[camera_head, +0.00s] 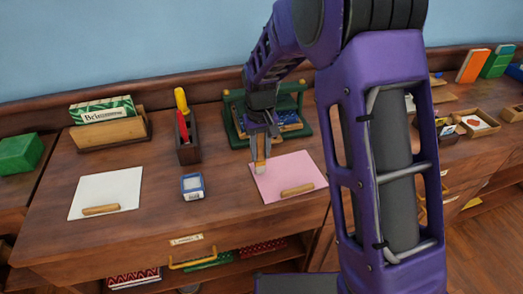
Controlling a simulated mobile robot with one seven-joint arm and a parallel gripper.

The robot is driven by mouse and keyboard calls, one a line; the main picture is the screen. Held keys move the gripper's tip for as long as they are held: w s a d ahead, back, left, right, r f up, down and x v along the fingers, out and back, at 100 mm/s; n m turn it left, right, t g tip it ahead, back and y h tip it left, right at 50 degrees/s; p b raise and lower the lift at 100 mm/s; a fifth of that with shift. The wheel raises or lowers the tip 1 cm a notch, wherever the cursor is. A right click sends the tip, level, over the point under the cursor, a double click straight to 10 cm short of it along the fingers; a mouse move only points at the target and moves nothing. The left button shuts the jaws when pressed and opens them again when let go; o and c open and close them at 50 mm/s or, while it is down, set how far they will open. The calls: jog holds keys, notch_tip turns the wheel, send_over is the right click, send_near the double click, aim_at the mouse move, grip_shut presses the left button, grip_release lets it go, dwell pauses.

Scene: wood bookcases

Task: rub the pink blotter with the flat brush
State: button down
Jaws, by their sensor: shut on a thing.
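The pink blotter (296,173) lies flat on the wooden desk top, right of centre. My gripper (260,147) is over its upper left part, pointing down. It is shut on the flat brush (260,164), which has an orange-tan upper part and a pale lower end. The brush's lower end is at the blotter's left edge area; whether it touches the surface I cannot tell. A small wooden roller-like piece (297,190) lies on the blotter's lower right part.
A white sheet (105,190) with a similar wooden piece (101,210) lies at left. A blue-and-white box (193,187), a dark holder (188,151) with red and yellow items, and a green rack (237,130) stand near the gripper.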

notch_tip(320, 180, up, 2)
jog(key=shift+r+p, duration=0.1)
jog(key=shift+p, duration=0.25)
jog(key=shift+d+r+p, duration=0.15)
jog(key=shift+r+p, duration=0.4)
jog(key=shift+r, duration=0.15)
jog(key=shift+r+p, duration=1.55)
jog(key=shift+r, duration=0.65)
